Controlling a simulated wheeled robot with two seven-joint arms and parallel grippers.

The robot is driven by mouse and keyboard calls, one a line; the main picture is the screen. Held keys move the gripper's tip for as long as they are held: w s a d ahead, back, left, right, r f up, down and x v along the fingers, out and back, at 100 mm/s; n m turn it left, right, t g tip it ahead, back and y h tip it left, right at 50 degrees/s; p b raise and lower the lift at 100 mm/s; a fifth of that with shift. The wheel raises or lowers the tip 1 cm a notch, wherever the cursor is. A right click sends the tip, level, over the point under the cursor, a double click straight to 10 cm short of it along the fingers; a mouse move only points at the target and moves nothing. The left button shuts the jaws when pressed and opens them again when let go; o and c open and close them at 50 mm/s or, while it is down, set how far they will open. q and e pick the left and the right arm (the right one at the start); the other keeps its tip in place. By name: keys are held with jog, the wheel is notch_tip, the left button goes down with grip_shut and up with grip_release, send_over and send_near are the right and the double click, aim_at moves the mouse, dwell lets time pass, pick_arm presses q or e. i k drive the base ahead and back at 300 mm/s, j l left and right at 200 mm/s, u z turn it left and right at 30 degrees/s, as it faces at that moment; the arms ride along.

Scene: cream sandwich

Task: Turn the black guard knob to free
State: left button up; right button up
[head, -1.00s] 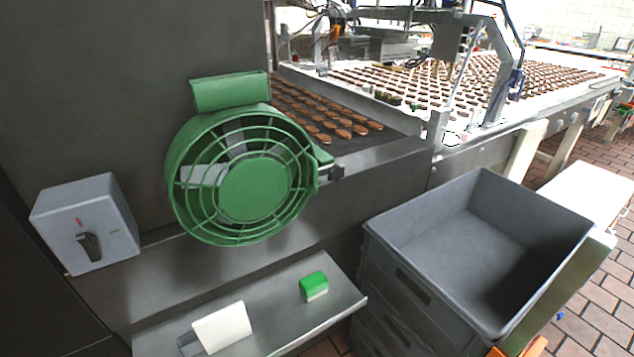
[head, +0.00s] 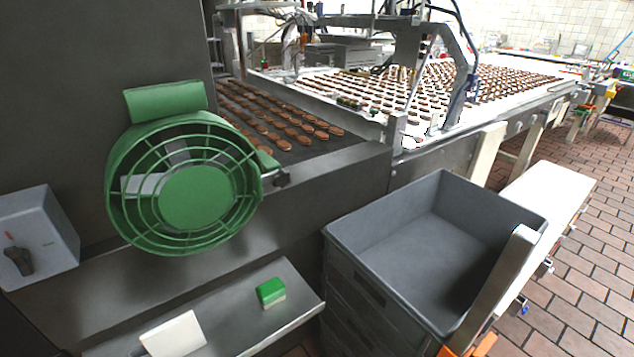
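The black guard knob (head: 18,261) sits on the front of a grey box (head: 40,238) at the far left of the head view. A small red mark is above the knob's left side and a small green mark is to its right. The knob's grip stands close to upright, tilted a little. The green round fan guard (head: 196,197) is to the right of the box, with a green block-shaped housing on top. Neither of my grippers is in view.
A steel shelf (head: 232,318) below the fan holds a green and white block (head: 270,292) and a white scraper-like piece (head: 174,334). Stacked grey crates (head: 345,236) stand at the right. A conveyor (head: 345,158) with brown biscuits runs behind. Tiled floor is open at right.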

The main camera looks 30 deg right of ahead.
aim_at(280, 177)
jog(key=k+l+z, duration=0.15)
jog(key=l, duration=0.75)
jog(key=l+z, duration=0.1)
jog(key=l, duration=0.85)
jog(key=i+l+z, duration=0.1)
jog(key=l, duration=0.25)
